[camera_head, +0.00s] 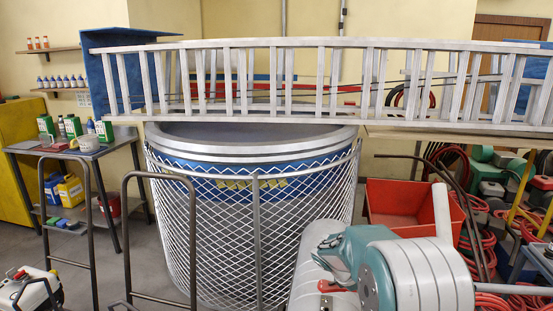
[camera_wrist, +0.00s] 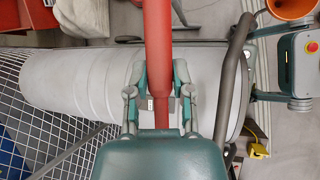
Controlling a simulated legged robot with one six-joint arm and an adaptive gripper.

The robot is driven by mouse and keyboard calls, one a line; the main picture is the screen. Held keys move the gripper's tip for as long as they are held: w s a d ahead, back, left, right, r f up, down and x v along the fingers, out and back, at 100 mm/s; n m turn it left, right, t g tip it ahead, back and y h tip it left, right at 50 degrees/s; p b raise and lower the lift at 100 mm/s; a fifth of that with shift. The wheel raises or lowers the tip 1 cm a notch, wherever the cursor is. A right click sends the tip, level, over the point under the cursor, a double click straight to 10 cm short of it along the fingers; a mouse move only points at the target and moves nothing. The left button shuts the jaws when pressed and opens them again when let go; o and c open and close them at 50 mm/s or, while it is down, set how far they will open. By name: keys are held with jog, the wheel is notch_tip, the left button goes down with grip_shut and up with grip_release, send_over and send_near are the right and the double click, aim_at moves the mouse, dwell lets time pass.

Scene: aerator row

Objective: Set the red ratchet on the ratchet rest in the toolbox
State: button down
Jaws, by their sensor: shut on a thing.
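The red ratchet (camera_wrist: 157,40) shows in the wrist view as a thick red bar, narrowing where it passes between the fingers. My gripper (camera_wrist: 159,92) is shut on it, with one teal-and-grey finger on each side. The far end of the ratchet runs out of the top of that view. In the head view my arm fills the lower right, and I cannot clearly make out the gripper or the ratchet. I cannot identify the toolbox or the ratchet rest in either view.
A mesh-guarded round tank (camera_head: 250,215) fills the middle, with a ladder (camera_head: 320,42) across it. A red open bin (camera_head: 390,200) stands right of it. A table (camera_head: 35,148) with bottles is at left. An orange bucket (camera_wrist: 290,8) shows in the wrist view.

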jog(key=n+t, duration=0.1)
jog(key=a+n, duration=0.1)
jog(key=shift+s+a+r+n+t, duration=0.1)
jog(key=shift+r+n+t, duration=0.3)
jog(key=s+a+r+n+t+y, duration=0.1)
jog(key=s+a+n+t+y, duration=0.3)
jog(key=a+n, duration=0.3)
jog(key=shift+s+n+y, duration=0.15)
jog(key=shift+n+y, duration=0.35)
jog(key=shift+n, duration=1)
jog(key=shift+s, duration=0.1)
